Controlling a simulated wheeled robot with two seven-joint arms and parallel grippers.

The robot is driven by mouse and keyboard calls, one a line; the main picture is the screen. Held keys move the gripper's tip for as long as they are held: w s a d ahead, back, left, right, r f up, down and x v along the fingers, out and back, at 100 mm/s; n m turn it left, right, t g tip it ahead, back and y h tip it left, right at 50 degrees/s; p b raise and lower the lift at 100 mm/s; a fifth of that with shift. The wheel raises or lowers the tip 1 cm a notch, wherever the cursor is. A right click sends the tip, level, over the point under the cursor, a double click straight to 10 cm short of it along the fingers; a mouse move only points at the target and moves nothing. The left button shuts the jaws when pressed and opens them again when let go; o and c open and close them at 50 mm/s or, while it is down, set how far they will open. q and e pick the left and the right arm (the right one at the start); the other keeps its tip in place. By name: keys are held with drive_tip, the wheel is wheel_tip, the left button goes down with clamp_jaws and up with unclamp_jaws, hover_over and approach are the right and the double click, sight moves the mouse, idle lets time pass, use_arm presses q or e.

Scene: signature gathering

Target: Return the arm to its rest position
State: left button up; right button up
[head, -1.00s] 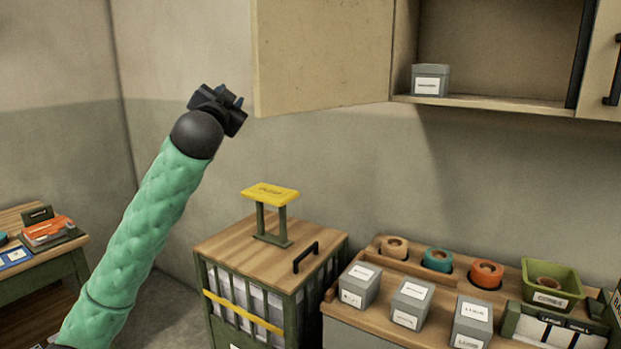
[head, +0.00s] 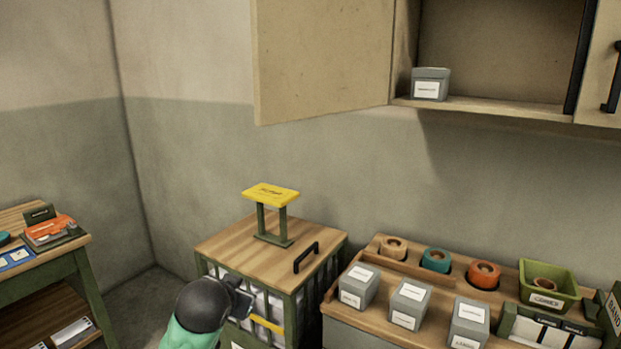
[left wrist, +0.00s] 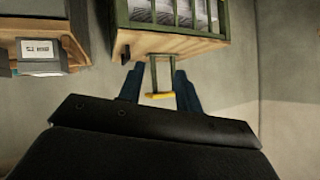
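My left arm, with a green padded sleeve (head: 190,337) and a black wrist, is low at the bottom of the head view. My left gripper (head: 240,300) is in front of the green-framed crate with the wooden top (head: 225,243). In the left wrist view its two blue fingers stand apart with nothing held between them, so the gripper (left wrist: 158,80) is open. The yellow-topped stand (left wrist: 160,94) shows beyond the fingers in that inverted view. My right gripper is in neither view.
An open cabinet (head: 490,106) with a grey labelled box (head: 430,84) hangs above. A counter (head: 400,267) with grey boxes, tape rolls and a green bin (head: 548,285) stands right. A desk (head: 65,268) stands left. The space before the wall is clear.

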use_arm(q)
drive_tip(key=s+d+f+n+g+p, duration=0.1)
drive_tip(key=s+f+g, duration=0.3)
drive_tip(key=s+f, duration=1.1)
drive_tip(key=s+d+f+n+g+h+p, duration=0.1)
drive_tip(key=s+f+g, duration=0.4)
drive_tip(key=s+f, duration=1)
drive_tip(key=s, duration=0.6)
drive_tip(key=shift+s+d+f+p, duration=0.25)
drive_tip(key=shift+s+f+p, duration=0.05)
drive_tip(key=shift+s, duration=0.1)
drive_tip(key=shift+d, duration=0.1)
